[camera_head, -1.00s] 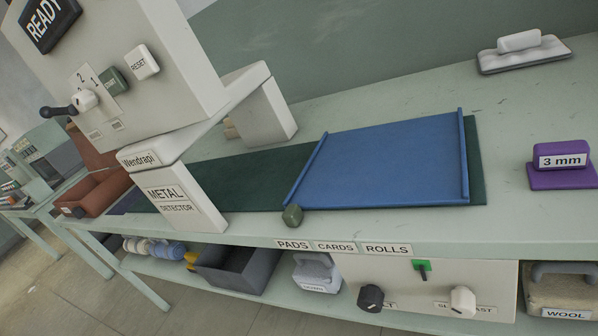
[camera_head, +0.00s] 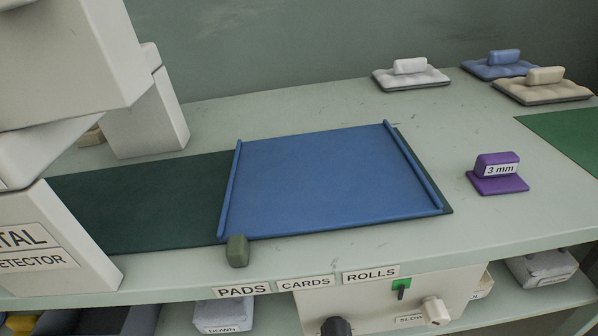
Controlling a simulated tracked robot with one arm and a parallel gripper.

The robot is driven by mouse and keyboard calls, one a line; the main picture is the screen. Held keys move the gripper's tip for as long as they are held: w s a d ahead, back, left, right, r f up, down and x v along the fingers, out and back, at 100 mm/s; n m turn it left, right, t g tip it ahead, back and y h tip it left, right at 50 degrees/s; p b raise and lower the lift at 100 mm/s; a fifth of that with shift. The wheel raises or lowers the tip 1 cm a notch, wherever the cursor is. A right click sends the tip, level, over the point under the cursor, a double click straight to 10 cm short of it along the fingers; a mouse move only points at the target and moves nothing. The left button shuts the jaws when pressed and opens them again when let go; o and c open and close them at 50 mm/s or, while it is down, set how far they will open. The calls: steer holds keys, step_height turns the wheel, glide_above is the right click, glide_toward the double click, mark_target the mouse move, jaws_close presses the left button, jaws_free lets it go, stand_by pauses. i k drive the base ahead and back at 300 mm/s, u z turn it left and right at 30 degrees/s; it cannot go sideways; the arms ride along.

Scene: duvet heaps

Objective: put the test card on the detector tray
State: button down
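The purple test card (camera_head: 497,186) lies on the bench to the right, with an upright grip block labelled "3 mm". The blue detector tray (camera_head: 325,182) lies flat on the dark green belt, with raised rims at its left and right sides. Its surface is bare. The card is apart from the tray, to its right. The metal detector (camera_head: 60,235) stands at the left, partly cut off by the picture edge. My gripper is not in view.
White (camera_head: 411,73), blue (camera_head: 498,65) and beige (camera_head: 543,85) pads with handles lie along the back. A green mat (camera_head: 568,135) is at the right edge. A small green block (camera_head: 237,251) sits at the tray's front left corner. Bench around the card is clear.

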mark_target(320, 167)
steer(key=u, duration=0.4)
steer(key=i, duration=1)
steer(key=z, duration=0.35)
